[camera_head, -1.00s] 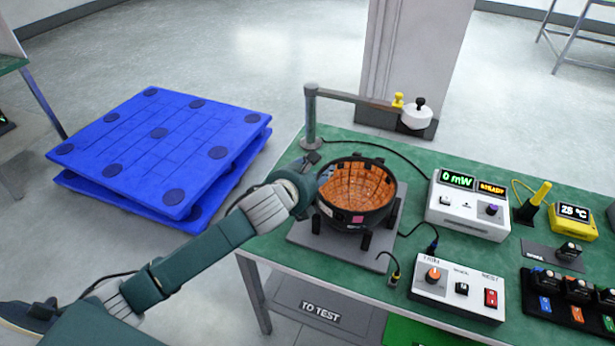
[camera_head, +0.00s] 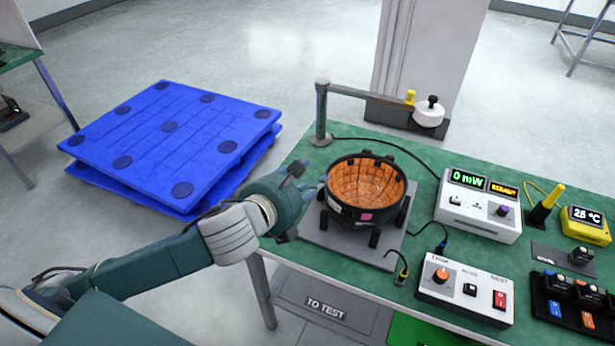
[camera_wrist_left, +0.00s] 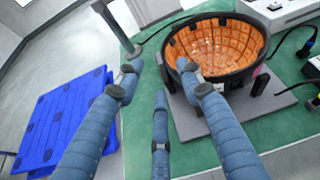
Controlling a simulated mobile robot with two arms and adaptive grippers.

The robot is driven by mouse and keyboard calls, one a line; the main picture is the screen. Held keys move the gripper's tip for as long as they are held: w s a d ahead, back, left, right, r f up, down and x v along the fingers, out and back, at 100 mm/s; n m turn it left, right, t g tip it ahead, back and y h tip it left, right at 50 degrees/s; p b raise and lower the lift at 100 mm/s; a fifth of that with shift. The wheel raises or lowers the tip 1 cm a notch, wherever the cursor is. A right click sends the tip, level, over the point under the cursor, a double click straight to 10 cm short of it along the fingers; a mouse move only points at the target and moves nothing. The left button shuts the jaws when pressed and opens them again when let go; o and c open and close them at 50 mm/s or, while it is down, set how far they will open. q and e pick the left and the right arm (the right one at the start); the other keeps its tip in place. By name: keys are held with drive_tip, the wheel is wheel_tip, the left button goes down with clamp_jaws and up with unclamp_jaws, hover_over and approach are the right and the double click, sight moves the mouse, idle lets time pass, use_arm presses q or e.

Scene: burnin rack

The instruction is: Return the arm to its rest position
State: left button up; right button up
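My left arm (camera_head: 150,268) reaches in from the lower left in the head view. Its left gripper (camera_head: 308,181) is at the table's left edge, just left of the black bowl-shaped fixture (camera_head: 350,213) with an orange tiled inside. In the wrist view the blue fingers of the left gripper (camera_wrist_left: 158,84) are spread with nothing between them. The fixture (camera_wrist_left: 240,78) shows beyond the right finger, which overlaps its near rim in the picture; I cannot tell whether they touch. My right gripper is in neither view.
The fixture stands on a grey plate (camera_head: 330,246) on the green table (camera_head: 285,240). A post with a swing arm (camera_head: 360,93) rises behind it. A power meter (camera_head: 478,207) and a switch box (camera_head: 463,290) stand to the right. Blue pallets (camera_head: 190,140) lie on the floor at left.

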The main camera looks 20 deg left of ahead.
use_arm(q)
drive_tip(key=s+f+n+g+y, duration=0.1)
drive_tip(key=s+f+n+g, duration=0.4)
drive_tip(key=s+f+n, duration=0.85)
drive_tip(key=s+f+n+g, duration=0.5)
drive_tip(key=s+f+n, duration=0.3)
drive_tip(key=s+n, duration=0.9)
wheel_tip(320, 180, down, 24)
drive_tip(key=w+n+g, duration=0.1)
drive_tip(key=w+n, duration=0.1)
drive_tip(key=n, duration=0.1)
drive_tip(key=s+a+f+g, duration=0.1)
drive_tip(key=s+a+f, duration=0.1)
drive_tip(key=s+f, duration=1.4)
drive_tip(key=shift+s+a+f+m, duration=0.15)
drive_tip(key=shift+s+f+m, duration=0.15)
drive_tip(key=shift+f, duration=0.3)
